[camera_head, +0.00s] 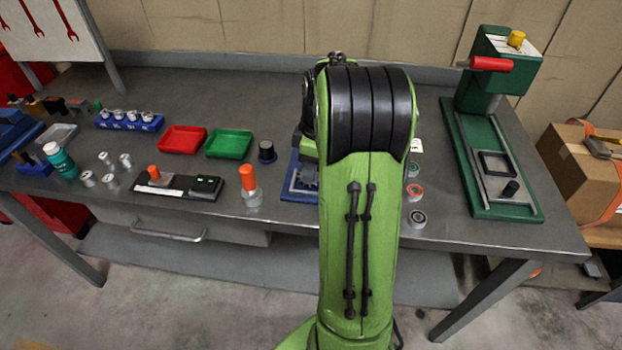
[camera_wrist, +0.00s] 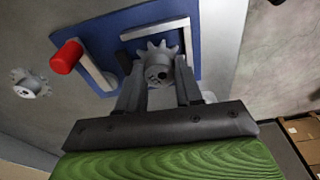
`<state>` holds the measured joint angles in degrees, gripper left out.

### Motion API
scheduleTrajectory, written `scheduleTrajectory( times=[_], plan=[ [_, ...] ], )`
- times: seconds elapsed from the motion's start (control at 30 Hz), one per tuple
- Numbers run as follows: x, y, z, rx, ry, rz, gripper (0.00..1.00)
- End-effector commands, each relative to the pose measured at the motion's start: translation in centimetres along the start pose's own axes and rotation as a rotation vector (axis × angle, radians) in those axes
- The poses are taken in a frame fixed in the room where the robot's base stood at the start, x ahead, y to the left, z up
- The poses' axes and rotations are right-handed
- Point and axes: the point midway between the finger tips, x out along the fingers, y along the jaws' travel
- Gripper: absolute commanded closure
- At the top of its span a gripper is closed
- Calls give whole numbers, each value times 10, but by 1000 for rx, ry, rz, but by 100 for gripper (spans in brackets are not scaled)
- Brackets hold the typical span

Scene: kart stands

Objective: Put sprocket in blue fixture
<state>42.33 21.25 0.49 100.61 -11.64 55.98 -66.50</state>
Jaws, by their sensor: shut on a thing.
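In the wrist view my gripper (camera_wrist: 160,88) is shut on a grey toothed sprocket (camera_wrist: 158,66), held by its hub between the two fingers. The sprocket is over the blue fixture (camera_wrist: 215,35), beside its light metal rails; I cannot tell whether it touches the plate. The fixture carries a red knob (camera_wrist: 66,57) at its left side. In the head view only the left part of the blue fixture (camera_head: 290,190) shows; my green arm hides the gripper and the sprocket.
A second sprocket (camera_wrist: 31,83) lies on the bench left of the fixture in the wrist view. A green press (camera_head: 490,160) stands at right. Several rings lie between.

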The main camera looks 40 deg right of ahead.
Motion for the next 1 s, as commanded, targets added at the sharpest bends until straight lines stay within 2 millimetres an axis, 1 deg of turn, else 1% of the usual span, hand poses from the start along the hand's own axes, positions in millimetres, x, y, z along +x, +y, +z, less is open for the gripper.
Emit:
scheduleTrajectory(
  times=[0.03,0.1,0.33,0.47,0.5,0.53,0.57,0.77,0.83,0.87,0.93,1.0],
  plan=[
    [13,0,1,-1,0,-1,100],
    [19,0,2,-2,1,0,100],
    [18,0,2,-2,1,2,100],
    [22,0,2,-2,1,1,100],
    [21,0,2,-2,1,1,60],
    [21,0,2,-2,1,1,56],
    [21,0,2,-2,1,0,54],
    [21,0,2,-2,0,-1,54],
    [15,0,1,-2,1,-1,54],
    [11,0,1,-2,1,0,54],
    [-5,1,1,-1,1,4,54],
    [-25,1,1,-1,2,5,54]
  ],
)
